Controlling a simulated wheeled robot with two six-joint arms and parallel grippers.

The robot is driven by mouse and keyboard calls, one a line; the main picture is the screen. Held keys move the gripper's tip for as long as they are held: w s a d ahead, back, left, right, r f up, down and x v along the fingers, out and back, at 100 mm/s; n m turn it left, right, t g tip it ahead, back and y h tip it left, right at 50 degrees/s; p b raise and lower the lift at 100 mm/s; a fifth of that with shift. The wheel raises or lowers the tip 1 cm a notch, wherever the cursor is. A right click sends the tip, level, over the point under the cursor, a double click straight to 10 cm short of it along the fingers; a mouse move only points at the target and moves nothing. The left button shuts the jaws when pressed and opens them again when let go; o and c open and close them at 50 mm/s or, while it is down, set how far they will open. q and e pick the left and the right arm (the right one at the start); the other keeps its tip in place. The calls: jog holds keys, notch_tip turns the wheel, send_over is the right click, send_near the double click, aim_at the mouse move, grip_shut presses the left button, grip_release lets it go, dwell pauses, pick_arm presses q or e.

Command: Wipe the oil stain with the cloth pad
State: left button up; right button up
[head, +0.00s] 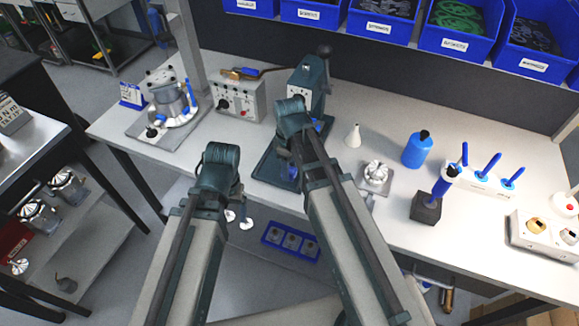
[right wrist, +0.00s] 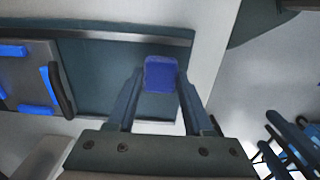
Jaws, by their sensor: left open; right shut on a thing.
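The blue cloth pad (right wrist: 160,74) is between the fingertips of my right gripper (right wrist: 159,85) in the right wrist view. The gripper is shut on it, over a dark teal base plate (right wrist: 110,75). In the head view, my right gripper (head: 293,165) is mostly hidden behind its own arm, at the teal press (head: 310,80) and its base plate. I cannot tell whether the pad touches the plate. My left gripper (head: 238,205) is open in front of the table's front edge, largely hidden by its wrist. I cannot make out an oil stain in either view.
A grey control box (head: 240,100) and a round fixture (head: 170,105) stand left of the press. A white cone (head: 353,136), a silver part (head: 376,173), a blue bottle (head: 417,150) and a dark block (head: 426,207) stand to its right. Blue bins (head: 384,28) line the back.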

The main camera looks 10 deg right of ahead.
jog(key=shift+r+p, duration=2.85)
jog(key=shift+r, duration=0.1)
notch_tip(320, 180, up, 3)
jog(key=p, duration=0.3)
